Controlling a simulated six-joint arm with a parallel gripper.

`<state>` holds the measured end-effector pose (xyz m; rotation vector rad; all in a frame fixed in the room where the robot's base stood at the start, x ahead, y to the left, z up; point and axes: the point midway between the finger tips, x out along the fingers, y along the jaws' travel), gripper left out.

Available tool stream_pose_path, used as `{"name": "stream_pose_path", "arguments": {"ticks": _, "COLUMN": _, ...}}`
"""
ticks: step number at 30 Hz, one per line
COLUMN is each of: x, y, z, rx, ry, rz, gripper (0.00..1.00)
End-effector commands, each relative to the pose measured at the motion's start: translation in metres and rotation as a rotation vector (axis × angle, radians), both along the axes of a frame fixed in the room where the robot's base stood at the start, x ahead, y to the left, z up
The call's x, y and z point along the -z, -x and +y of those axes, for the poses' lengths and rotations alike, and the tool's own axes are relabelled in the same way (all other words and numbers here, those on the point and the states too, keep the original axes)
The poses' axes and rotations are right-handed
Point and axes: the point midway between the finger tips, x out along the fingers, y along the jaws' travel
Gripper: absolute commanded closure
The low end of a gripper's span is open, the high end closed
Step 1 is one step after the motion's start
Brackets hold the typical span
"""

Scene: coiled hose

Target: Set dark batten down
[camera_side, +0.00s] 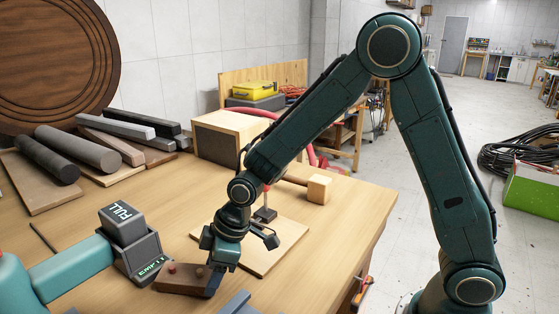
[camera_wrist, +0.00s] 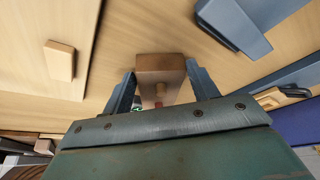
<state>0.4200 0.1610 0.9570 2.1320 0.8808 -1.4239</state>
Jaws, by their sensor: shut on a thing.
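The dark brown batten (camera_side: 182,278) has two reddish round spots on its upper face. It is at the front of the wooden table, just right of the box marked EMPTY. My gripper (camera_side: 214,280) points down at the batten's right end and is shut on it. In the wrist view the batten (camera_wrist: 160,67) sits between the two grey fingers of my gripper (camera_wrist: 161,88). The fingers hide part of its right end in the side view. I cannot tell whether its underside touches the table.
A pale board (camera_side: 275,255) lies behind and right of my gripper. A wooden block (camera_side: 319,189) stands beyond it. Boxes marked FULL (camera_side: 122,222) and EMPTY (camera_side: 140,258) are on the left. Blue-grey pieces (camera_side: 236,303) are in front. Dark and grey cylinders (camera_side: 78,149) lie at the back left.

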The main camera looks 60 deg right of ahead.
Motion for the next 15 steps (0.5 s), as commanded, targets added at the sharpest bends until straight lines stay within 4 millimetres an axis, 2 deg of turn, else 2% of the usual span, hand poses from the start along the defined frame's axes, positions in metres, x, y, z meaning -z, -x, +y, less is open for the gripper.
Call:
{"name": "stream_pose_path", "arguments": {"ticks": 8, "x": -0.023, "y": -0.001, "z": 0.0, "rx": 0.001, "ry": -0.002, "rz": -0.006, "gripper": 0.87}}
{"name": "stream_pose_path", "arguments": {"ticks": 15, "x": -0.066, "y": -0.002, "z": 0.0, "rx": 0.0, "ry": -0.003, "rz": -0.01, "gripper": 0.87}}
